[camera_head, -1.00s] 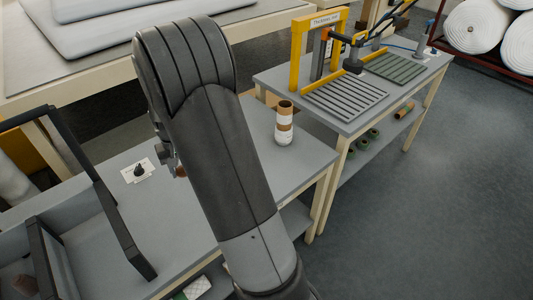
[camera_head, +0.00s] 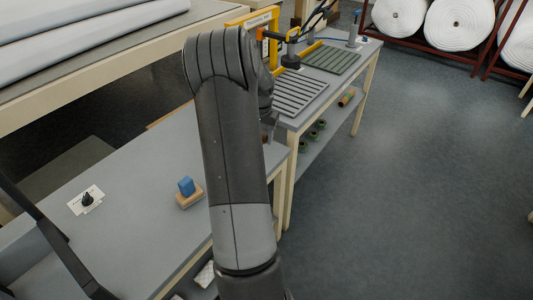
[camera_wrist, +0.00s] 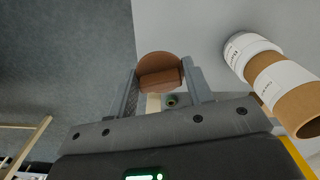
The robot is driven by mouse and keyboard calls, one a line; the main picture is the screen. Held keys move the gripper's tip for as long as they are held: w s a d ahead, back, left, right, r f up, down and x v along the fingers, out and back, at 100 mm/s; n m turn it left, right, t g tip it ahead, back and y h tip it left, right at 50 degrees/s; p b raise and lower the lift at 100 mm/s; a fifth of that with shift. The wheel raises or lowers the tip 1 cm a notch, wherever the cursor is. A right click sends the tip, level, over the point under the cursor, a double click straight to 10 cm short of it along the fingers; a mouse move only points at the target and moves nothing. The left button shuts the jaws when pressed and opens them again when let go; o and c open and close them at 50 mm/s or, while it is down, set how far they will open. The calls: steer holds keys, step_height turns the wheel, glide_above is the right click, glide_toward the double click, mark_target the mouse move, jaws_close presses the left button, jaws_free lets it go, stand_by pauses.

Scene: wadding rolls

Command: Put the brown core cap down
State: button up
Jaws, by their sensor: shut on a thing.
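The brown core cap (camera_wrist: 158,66) is a round disc with a raised grip bar. It sits between the fingers of my gripper (camera_wrist: 161,84) in the wrist view, and the fingers are shut on it. The grey tabletop (camera_wrist: 190,22) shows beyond and right of the cap, with the table's edge close by its left side. I cannot tell the gap between cap and table.
A cardboard tube with white bands (camera_wrist: 270,75) stands right of my gripper in the wrist view. A blue block on a wooden base (camera_head: 187,190) and a black knob on a white card (camera_head: 87,200) are on the grey table (camera_head: 135,215). A yellow-framed station (camera_head: 262,25) stands behind.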

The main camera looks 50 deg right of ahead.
steer(key=s+d+m, duration=0.3)
steer(key=s+d, duration=0.4)
steer(key=s, duration=0.2)
glide_above(267, 152)
step_height(267, 152, down, 7)
steer(key=shift+a+r, duration=0.15)
steer(key=shift+f, duration=2)
steer(key=shift+f, duration=0.1)
steer(key=o, duration=0.9)
steer(key=shift+o, duration=0.2)
step_height(267, 152, up, 12)
